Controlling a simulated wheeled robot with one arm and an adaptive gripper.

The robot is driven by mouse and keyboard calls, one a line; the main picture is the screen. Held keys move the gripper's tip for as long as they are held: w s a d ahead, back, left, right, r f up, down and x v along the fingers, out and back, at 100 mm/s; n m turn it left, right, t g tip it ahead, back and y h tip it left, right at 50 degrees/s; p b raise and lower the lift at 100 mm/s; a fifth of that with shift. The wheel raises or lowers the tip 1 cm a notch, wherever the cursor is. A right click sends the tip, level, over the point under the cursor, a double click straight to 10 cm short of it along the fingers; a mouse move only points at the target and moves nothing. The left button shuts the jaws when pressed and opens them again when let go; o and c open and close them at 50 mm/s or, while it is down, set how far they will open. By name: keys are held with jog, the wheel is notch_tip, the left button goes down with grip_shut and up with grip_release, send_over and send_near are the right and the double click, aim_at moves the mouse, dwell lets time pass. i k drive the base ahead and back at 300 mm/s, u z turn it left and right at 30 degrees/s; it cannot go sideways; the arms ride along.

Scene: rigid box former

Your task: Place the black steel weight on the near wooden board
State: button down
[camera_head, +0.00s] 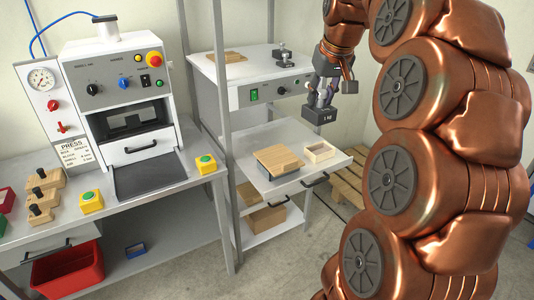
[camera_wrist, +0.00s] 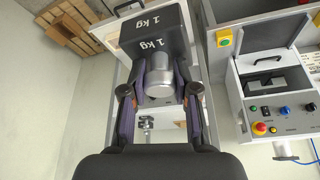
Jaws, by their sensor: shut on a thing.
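The black steel weight (camera_head: 320,115), marked 1 kg, hangs upright below my gripper (camera_head: 326,88) in the head view. In the wrist view, the weight (camera_wrist: 155,35) shows at the top, and my gripper (camera_wrist: 160,84) is shut on its silver knob. A second wooden board (camera_head: 230,57) lies on the white cabinet top. I cannot make out either board in the wrist view.
An open wooden frame (camera_head: 320,152) sits on the tray right of the board. A small metal device (camera_head: 284,58) stands on the cabinet top. A grey upright post (camera_head: 220,70) stands left of the tray. The press (camera_head: 120,90) is further left.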

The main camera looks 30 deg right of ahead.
aim_at(276, 155)
jog(key=i, duration=1)
